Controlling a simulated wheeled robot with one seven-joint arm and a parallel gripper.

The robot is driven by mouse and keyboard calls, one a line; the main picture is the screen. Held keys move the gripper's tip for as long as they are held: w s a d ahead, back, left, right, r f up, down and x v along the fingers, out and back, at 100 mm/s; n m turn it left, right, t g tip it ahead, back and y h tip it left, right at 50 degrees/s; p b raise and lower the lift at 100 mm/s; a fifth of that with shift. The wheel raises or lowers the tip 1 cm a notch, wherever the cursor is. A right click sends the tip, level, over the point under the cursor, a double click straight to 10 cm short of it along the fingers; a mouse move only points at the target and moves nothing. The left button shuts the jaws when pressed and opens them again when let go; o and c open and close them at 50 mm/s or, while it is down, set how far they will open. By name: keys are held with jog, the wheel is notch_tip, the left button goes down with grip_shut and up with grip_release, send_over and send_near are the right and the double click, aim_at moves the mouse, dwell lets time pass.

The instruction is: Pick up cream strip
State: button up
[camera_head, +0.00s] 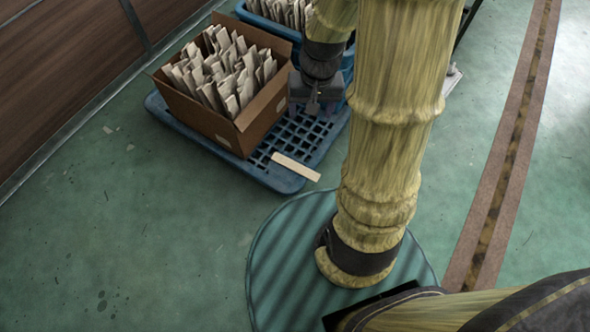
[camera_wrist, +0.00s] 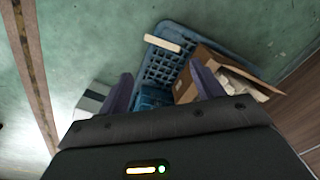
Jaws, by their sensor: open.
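The cream strip (camera_head: 296,167) lies across the near right edge of a blue slatted pallet (camera_head: 262,174), outside the cardboard box. It also shows in the wrist view (camera_wrist: 162,43) near the pallet's corner, beyond my fingertips. My gripper (camera_head: 313,103) hangs above the pallet, beside the box's right side and behind the strip. In the wrist view its two dark fingers (camera_wrist: 160,88) are spread apart with nothing between them. The strip is apart from the fingers and fully visible.
A cardboard box (camera_head: 205,128) full of upright cream strips stands on the pallet. A blue crate (camera_head: 262,20) with more strips stands behind it, partly hidden by my arm. A brown wall (camera_head: 70,60) runs along the left.

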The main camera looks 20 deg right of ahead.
jog(key=w+d+f+m+g+y+b, duration=0.1)
jog(key=d+f+m+y+b, duration=0.25)
jog(key=f, duration=0.75)
jog(key=w+d+f+m+y+b, duration=0.15)
jog(key=d+f+m+b, duration=0.3)
jog(key=f, duration=0.65)
jog(key=w+d+f+m+g+y+b, duration=0.1)
jog(key=d+f+m+y+b, duration=0.3)
jog(key=f, duration=0.7)
jog(key=s+d+f+m+t+b, duration=0.2)
jog(key=d+f+m+t+b, duration=0.1)
jog(key=f, duration=0.8)
jog(key=s+d+f+m+t+y+b, duration=0.1)
jog(key=s+d+f+m+t+b, duration=0.2)
jog(key=f, duration=0.8)
jog(key=s+d+f+m+t+y+b, duration=0.1)
jog(key=s+d+f+m+t+b, duration=0.1)
jog(key=f+m+t+b, duration=0.4)
notch_tip(320, 180, down, 5)
jog(key=d+t+b, duration=0.1)
jog(key=t, duration=0.2)
jog(key=shift+s+d+m, duration=0.2)
jog(key=shift+s+m, duration=0.05)
jog(key=shift+m, duration=0.15)
jog(key=shift+r, duration=0.1)
jog(key=b+x, duration=0.3)
jog(key=x, duration=0.9)
jog(key=shift+w+a, duration=0.1)
jog(key=shift+a, duration=0.05)
